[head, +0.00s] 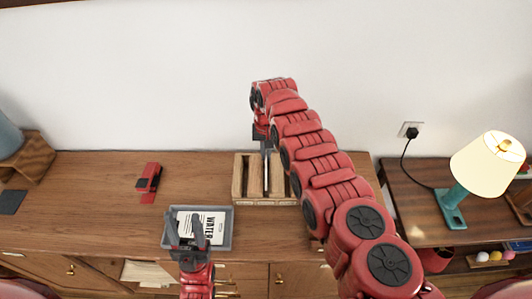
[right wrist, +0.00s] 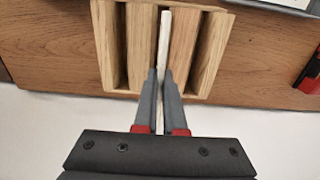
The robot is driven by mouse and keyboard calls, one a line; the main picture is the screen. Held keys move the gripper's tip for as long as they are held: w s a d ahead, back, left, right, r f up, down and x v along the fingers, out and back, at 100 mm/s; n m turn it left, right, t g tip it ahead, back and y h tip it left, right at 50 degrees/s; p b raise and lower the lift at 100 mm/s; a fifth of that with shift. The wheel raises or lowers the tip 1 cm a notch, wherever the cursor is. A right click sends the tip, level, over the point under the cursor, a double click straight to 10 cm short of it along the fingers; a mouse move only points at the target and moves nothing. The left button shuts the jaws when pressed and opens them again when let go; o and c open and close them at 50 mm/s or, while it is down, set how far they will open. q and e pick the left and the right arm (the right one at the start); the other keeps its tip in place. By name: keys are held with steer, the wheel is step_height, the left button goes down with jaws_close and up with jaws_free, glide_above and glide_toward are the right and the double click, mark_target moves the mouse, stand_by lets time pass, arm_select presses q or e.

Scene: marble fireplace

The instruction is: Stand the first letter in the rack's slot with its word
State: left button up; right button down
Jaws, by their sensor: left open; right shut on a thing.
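A wooden letter rack (head: 280,201) with several upright slots stands at the back of the cabinet top. My right gripper (head: 267,150) is shut on a white letter (head: 267,178), seen edge-on in a middle slot of the rack. In the right wrist view the letter (right wrist: 164,35) stands upright between the wooden dividers of the rack (right wrist: 183,55), pinched by the gripper (right wrist: 162,85). Whether it touches the slot floor is hidden. Another letter (head: 215,228), printed with what looks like WATER, lies in a grey tray (head: 231,212). My left gripper (head: 187,232) is open over this tray. Any rack words are unreadable.
A red object (head: 149,183) lies left of the rack. A wooden stand (head: 27,160) and a dark flat piece (head: 11,202) are at far left. A cream lamp (head: 487,165) stands on the right-hand table. The cabinet top between the red object and rack is clear.

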steer(key=shift+f+b, duration=0.4)
steer(key=shift+f, duration=0.1)
steer(key=shift+f+b, duration=0.9)
steer(key=shift+f, duration=0.15)
stand_by(0.4)
steer(key=shift+f+b, duration=1.55)
steer(key=shift+b, duration=0.15)
steer(key=shift+f, duration=0.1)
steer(key=c, duration=0.9)
jaws_free()
